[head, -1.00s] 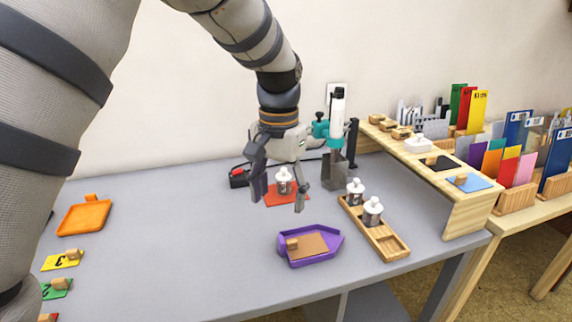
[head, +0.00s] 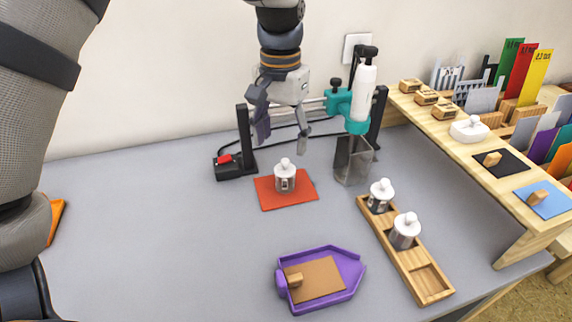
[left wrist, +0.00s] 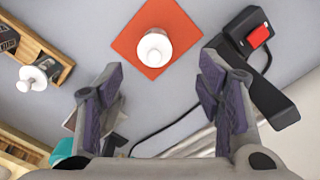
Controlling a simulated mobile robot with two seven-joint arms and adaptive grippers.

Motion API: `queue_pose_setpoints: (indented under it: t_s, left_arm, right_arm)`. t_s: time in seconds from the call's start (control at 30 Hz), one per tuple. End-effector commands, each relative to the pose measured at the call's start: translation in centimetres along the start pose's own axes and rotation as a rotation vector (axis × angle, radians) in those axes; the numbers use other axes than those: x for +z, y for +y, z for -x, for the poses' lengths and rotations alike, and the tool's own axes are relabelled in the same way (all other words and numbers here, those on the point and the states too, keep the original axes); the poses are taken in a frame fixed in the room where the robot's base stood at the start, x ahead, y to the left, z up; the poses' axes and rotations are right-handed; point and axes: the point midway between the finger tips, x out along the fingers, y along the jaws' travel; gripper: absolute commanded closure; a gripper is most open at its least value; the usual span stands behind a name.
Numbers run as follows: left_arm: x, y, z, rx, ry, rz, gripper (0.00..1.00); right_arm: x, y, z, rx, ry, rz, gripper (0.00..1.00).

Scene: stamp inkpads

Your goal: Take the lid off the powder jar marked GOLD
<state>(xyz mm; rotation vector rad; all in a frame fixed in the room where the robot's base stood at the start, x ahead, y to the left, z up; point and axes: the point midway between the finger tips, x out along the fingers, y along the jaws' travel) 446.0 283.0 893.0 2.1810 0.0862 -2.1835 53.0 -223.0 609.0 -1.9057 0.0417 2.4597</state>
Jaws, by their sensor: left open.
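A jar (head: 285,178) with a white knobbed lid stands upright on a red mat (head: 267,200). Two similar lidded jars, the back one (head: 380,196) and the front one (head: 404,233), stand in a wooden tray (head: 428,293). I cannot read the name GOLD on any of them. My left gripper (head: 283,135) is open and empty, fingers pointing down, above and behind the jar on the mat. In the left wrist view the white lid (left wrist: 155,48) shows just beyond the open fingertips (left wrist: 161,76), apart from them. My right gripper is not in view.
A grey bin (head: 353,165) and a teal-and-white device (head: 361,98) on a stand are right of the gripper. A black box with a red switch (head: 228,167) is at its left. A purple tray (head: 330,301) lies in front.

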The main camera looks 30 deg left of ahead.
Motion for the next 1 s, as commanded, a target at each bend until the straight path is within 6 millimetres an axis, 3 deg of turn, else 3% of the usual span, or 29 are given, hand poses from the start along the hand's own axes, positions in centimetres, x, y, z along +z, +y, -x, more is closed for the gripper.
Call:
queue_pose_setpoints:
  t_s: [0.3,0.57,0.77,1.0]
  left_arm:
    - [0.1,0.8,-5.2,0.001,-0.002,0.002,0.39]
    - [0.0,0.8,-5.7,0.001,0.004,0.002,0.39]
    - [0.0,0.8,-5.7,0.001,0.004,0.002,0.72]
    - [0.0,0.8,-5.7,0.001,0.004,0.002,0.74]
  right_arm:
    - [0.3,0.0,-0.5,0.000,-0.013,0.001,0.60]
    - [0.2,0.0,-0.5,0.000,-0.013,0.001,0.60]
    - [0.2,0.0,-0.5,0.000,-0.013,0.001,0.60]
    - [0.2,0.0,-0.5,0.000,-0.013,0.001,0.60]
